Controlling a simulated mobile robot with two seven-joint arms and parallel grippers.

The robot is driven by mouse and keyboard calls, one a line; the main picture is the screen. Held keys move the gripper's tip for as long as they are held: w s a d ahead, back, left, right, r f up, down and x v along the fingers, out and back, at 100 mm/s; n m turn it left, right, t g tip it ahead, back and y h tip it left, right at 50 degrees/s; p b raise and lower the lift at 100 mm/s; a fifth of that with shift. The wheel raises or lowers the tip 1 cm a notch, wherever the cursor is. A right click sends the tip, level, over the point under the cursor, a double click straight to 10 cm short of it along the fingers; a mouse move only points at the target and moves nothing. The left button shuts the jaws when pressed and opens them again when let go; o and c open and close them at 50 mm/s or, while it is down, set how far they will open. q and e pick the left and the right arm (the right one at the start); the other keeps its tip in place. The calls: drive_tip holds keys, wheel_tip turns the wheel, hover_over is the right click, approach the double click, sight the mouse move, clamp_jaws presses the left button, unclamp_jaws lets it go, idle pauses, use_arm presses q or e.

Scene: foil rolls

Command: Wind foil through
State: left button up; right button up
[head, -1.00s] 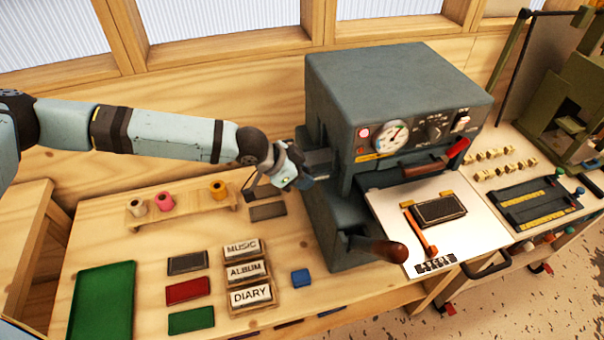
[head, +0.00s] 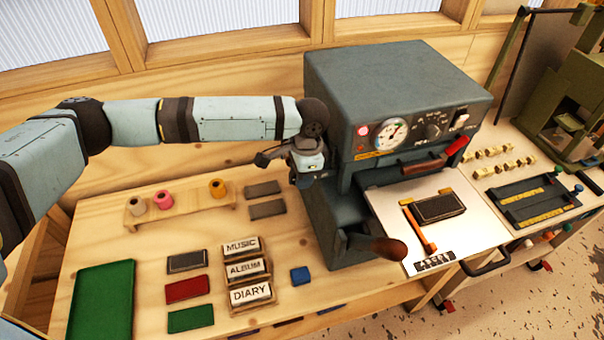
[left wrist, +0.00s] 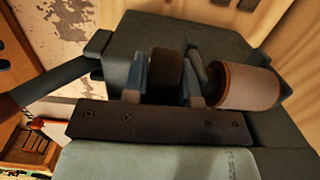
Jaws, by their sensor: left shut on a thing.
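The dark grey foil machine (head: 395,85) stands at the back centre with a gauge, switches and a red-tipped lever. My left gripper (head: 306,172) is at the machine's left side. In the left wrist view, my left gripper's fingers (left wrist: 163,88) are closed on a dark round knob (left wrist: 166,68) at the machine's side. Next to it, a brownish roll (left wrist: 250,86) with an orange rim lies close to the right finger. The fingertips' exact contact is hidden in the head view. My right gripper is not in view.
A wooden rack (head: 190,212) holds tan, pink and orange rolls. Dark, red and green pads, labelled blocks (head: 245,268) and a green tray (head: 102,302) lie on the table. A white plate (head: 465,232) with a dark block sits before the machine. A brown-knobbed lever (head: 388,249) juts forward.

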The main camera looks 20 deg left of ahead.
use_arm(q)
drive_tip(key=shift+f+g+y, duration=0.1)
drive_tip(key=shift+g+y, duration=0.2)
drive_tip(key=shift+y, duration=0.1)
drive_tip(key=o, duration=0.9)
drive_tip(key=shift+d+r, duration=0.1)
drive_tip(key=shift+r, duration=0.4)
drive_tip(key=r+b, duration=0.1)
drive_tip(key=r, duration=0.3)
drive_tip(key=w+d+r, duration=0.1)
drive_tip(key=r, duration=0.3)
drive_tip(key=r+b, duration=0.1)
drive_tip(key=r, duration=0.3)
drive_tip(key=shift+w+d+r+b, duration=0.15)
drive_tip(key=shift+d+r+b, duration=0.15)
drive_tip(key=shift+d, duration=0.1)
